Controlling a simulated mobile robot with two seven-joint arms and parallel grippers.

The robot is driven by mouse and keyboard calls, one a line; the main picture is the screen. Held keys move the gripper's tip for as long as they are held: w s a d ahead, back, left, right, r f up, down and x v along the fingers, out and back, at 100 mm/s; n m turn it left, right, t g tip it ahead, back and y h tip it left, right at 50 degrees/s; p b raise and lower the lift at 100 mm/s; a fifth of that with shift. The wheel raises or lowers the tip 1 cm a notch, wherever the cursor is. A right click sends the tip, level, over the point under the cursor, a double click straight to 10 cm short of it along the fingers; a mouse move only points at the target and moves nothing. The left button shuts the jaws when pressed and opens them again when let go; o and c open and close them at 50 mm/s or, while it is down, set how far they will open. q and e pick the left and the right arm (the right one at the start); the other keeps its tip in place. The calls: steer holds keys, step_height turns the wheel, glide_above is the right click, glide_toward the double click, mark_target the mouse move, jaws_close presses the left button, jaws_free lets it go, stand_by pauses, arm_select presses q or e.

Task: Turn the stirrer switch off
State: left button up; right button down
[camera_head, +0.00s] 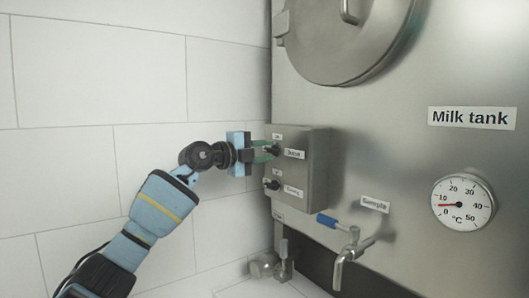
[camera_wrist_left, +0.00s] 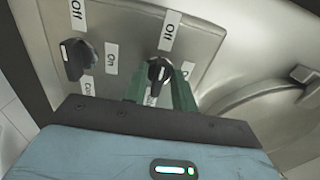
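The stirrer switch is the upper black rotary knob (camera_head: 272,149) on a grey metal control box (camera_head: 318,165). The label beside it is too blurred to read surely. In the left wrist view this knob (camera_wrist_left: 159,72) has an "Off" label above it. My left gripper (camera_head: 262,151) reaches the box from the left, its green fingers at the upper knob. In the wrist view its fingers (camera_wrist_left: 160,92) stand on both sides of the knob; I cannot tell whether they press on it. The fingers hide part of the lower label. My right gripper is in neither view.
A second black knob (camera_head: 272,184) sits below on the same box. A milk tank (camera_head: 400,120) carries the box, a round lid (camera_head: 345,40), a temperature dial (camera_head: 462,202) and a tap with a blue handle (camera_head: 333,222). A white tiled wall stands at left.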

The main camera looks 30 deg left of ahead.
arm_select(q)
steer(key=shift+o, duration=0.4)
steer(key=shift+s+a, duration=0.1)
steer(key=shift+s, duration=0.1)
steer(key=v, duration=0.7)
steer(key=shift+s, duration=0.15)
